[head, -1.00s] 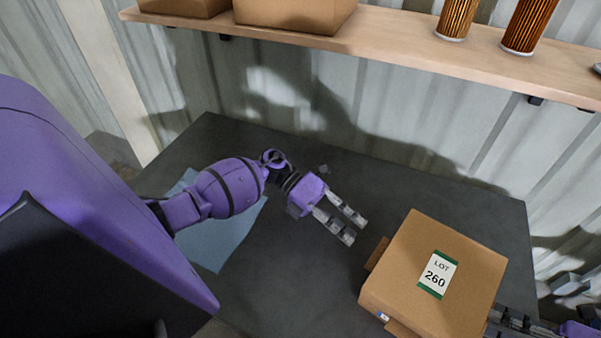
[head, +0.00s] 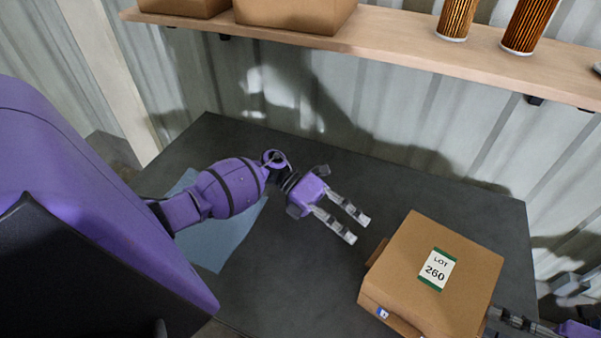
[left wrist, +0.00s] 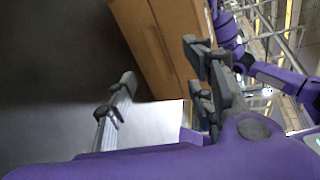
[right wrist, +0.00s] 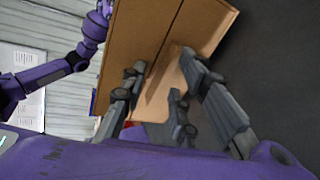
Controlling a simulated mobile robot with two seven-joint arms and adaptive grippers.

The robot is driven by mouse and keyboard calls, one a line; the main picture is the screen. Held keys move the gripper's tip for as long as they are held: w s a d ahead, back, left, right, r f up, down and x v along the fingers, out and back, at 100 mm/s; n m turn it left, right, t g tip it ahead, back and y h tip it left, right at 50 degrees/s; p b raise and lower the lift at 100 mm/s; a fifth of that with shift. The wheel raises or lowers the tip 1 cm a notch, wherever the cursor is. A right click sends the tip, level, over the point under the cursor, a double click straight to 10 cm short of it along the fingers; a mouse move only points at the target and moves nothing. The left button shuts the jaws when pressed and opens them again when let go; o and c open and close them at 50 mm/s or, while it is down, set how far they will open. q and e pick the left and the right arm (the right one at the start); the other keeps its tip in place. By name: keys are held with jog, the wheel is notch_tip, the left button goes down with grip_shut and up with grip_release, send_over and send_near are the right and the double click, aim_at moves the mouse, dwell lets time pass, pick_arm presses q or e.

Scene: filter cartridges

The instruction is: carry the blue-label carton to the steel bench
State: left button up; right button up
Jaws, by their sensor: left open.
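A brown carton (head: 462,250) is over the right end of the dark worktop (head: 290,285). Its top label reads LOT 260 with green bands, and a small blue sticker shows on its near side. I cannot tell whether its base touches the worktop. My left gripper (head: 359,231) is open and empty, left of the carton. The carton also shows in the left wrist view (left wrist: 165,45). My right gripper (head: 505,318) is at the carton's right side; in the right wrist view its fingers (right wrist: 162,65) straddle the carton's cardboard edge. I cannot identify a steel bench.
A pale blue sheet (head: 228,240) lies on the worktop under my left arm. A wooden shelf (head: 400,45) on the corrugated wall holds cartons and pleated filter cartridges (head: 527,25). The middle of the worktop is clear.

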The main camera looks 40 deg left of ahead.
pick_arm(q)
jog(key=v, duration=1.2)
pick_arm(e)
jog(key=shift+o, duration=0.5)
jog(key=o, duration=0.8)
jog(key=shift+c, duration=0.2)
jog(key=v, duration=1.2)
